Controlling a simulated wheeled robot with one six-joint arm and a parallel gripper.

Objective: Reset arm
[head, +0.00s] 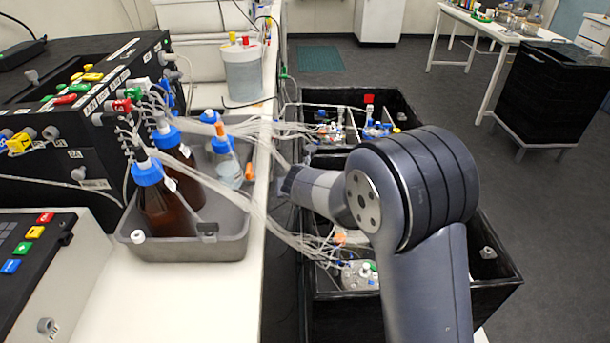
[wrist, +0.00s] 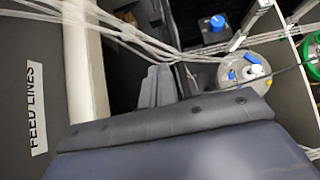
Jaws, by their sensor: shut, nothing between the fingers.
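My arm reaches over the black bins in the head view, with its large dark joint in front at the right and a paler grey link pointing left towards the tubing. The far end of the arm is partly hidden there. In the wrist view, my gripper (wrist: 158,84) shows as grey fingers beyond the dark housing, close together with nothing between them. Pale tube lines (wrist: 120,28) pass just beyond the fingers. They also run across the bench edge in the head view (head: 272,214). Whether the fingers touch the tubes, I cannot tell.
A grey tray (head: 190,250) with brown bottles (head: 168,205) stands on the white bench. Black bins (head: 495,270) hold vessels beside it. A round vessel (wrist: 245,72) is right of my fingers. A label reads FEED LINES (wrist: 36,108). Floor (head: 545,190) at right is clear.

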